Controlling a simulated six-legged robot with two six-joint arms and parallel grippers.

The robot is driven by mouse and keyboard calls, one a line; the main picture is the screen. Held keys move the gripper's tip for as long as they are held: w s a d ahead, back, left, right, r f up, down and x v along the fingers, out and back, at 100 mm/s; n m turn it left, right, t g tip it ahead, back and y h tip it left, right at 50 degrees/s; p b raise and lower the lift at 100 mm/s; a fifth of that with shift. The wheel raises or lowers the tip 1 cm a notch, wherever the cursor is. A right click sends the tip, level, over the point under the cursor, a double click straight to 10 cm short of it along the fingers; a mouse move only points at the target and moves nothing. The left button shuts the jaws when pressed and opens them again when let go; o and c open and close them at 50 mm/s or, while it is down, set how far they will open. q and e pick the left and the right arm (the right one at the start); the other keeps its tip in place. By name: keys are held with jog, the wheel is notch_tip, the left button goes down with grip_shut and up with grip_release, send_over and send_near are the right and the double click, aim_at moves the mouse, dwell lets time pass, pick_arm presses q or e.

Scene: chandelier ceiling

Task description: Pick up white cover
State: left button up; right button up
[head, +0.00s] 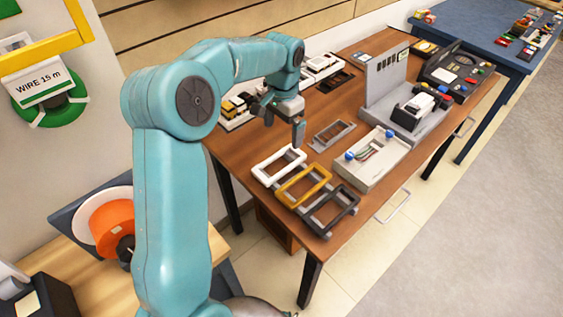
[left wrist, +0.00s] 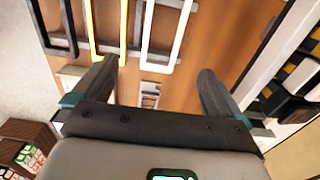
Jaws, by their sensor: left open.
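The white cover (head: 294,151) is an open rectangular frame on the brown table (head: 345,228), beside a yellow frame (head: 325,178) and a black frame (head: 346,210). My left gripper (head: 282,125) is open and empty above the table, just behind the white cover in the head view. In the left wrist view, the white cover (left wrist: 182,38) lies ahead of the open fingers (left wrist: 156,70), its near end roughly in line with the gap between them. The fingers look apart from the cover. My right gripper is not in view.
A grey box with blue knobs (head: 372,165) and a small grey frame (head: 331,134) stand near the covers. A grey upright panel (head: 386,82) rises farther back. A row of black, yellow and white parts (head: 232,112) lies along the wall side.

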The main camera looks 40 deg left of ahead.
pick_arm(q)
jog(key=f, duration=1.1)
jog(key=shift+s+a+f+p, duration=0.15)
jog(key=shift+s+a+p, duration=0.05)
jog(key=shift+a+p, duration=0.15)
jog(key=shift+w+d+f, duration=0.1)
jog(key=shift+d+f, duration=0.05)
jog(key=shift+f, duration=0.05)
jog(key=c, duration=0.9)
jog(key=shift+c, duration=0.8)
